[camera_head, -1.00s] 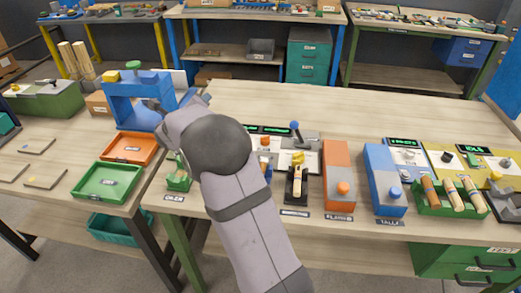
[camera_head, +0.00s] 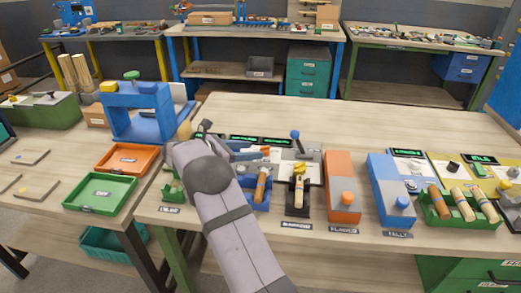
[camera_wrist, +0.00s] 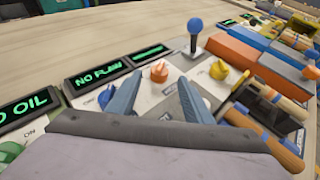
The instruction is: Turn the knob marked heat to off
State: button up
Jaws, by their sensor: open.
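An orange knob (camera_wrist: 158,72) sits on a pale panel, just beyond and between my fingertips in the wrist view. It also shows in the head view (camera_head: 266,150), beside my fingers. My gripper (camera_wrist: 161,82) is open and empty, with one blue-grey finger on each side of the knob's line; contact cannot be told. A blue knob (camera_wrist: 105,97) is partly hidden by the left finger. A yellow knob (camera_wrist: 218,69) is to the right, and a green knob (camera_wrist: 10,150) shows at the lower left. No heat marking is legible, so I cannot tell which knob bears it.
A lever with a blue ball (camera_wrist: 195,25) stands behind the knobs. Dark displays, one reading NO FLAW (camera_wrist: 97,74), line the panel's back. Wooden handles in holders (camera_head: 300,190) and an orange box (camera_head: 341,170) crowd the right. The bench behind (camera_head: 320,112) is clear.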

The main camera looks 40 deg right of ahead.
aim_at(261, 150)
jog(key=shift+p+x, duration=0.6)
jog(key=shift+x, duration=2)
jog(key=c, duration=1.1)
